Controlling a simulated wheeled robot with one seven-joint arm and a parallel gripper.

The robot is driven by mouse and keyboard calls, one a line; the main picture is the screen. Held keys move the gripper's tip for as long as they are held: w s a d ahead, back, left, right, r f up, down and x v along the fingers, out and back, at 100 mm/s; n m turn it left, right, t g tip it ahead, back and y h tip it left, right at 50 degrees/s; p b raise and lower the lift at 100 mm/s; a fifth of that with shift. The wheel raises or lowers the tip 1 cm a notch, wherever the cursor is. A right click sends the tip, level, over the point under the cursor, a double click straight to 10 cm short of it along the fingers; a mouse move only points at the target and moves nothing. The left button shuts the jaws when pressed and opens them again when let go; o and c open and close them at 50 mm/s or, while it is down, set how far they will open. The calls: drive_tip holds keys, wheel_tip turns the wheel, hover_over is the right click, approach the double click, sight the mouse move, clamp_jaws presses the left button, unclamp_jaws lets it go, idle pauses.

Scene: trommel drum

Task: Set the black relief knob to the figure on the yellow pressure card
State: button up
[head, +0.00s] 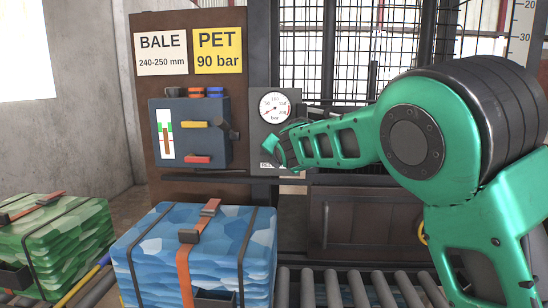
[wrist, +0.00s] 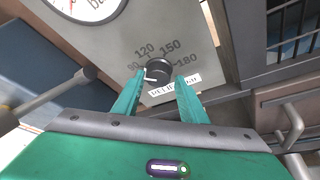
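The yellow pressure card (head: 217,51) in the head view reads PET 90 bar. The black relief knob (wrist: 160,71) shows in the wrist view on a grey panel (wrist: 205,50), above a white RELIEF label (wrist: 174,88) that a finger partly covers. Figures 90, 120, 150 and 180 run around the knob. Its white pointer line is on the left side, near and slightly below the 90. My gripper (wrist: 160,78) is open, one finger on each side of the knob, with visible gaps. In the head view my gripper (head: 277,150) hides the knob.
A round bar gauge (head: 275,106) sits above the knob. Left of it is a blue-grey box (head: 216,145) with coloured levers and a projecting dark handle (wrist: 40,102). A blue bale (head: 190,245) and a green bale (head: 55,240) stand in front, beside rollers (head: 360,288).

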drive_tip(key=shift+o, duration=0.5)
drive_tip(key=shift+w+r, duration=0.1)
drive_tip(key=v, duration=1)
drive_tip(key=shift+s, duration=0.3)
drive_tip(key=shift+d, duration=0.2)
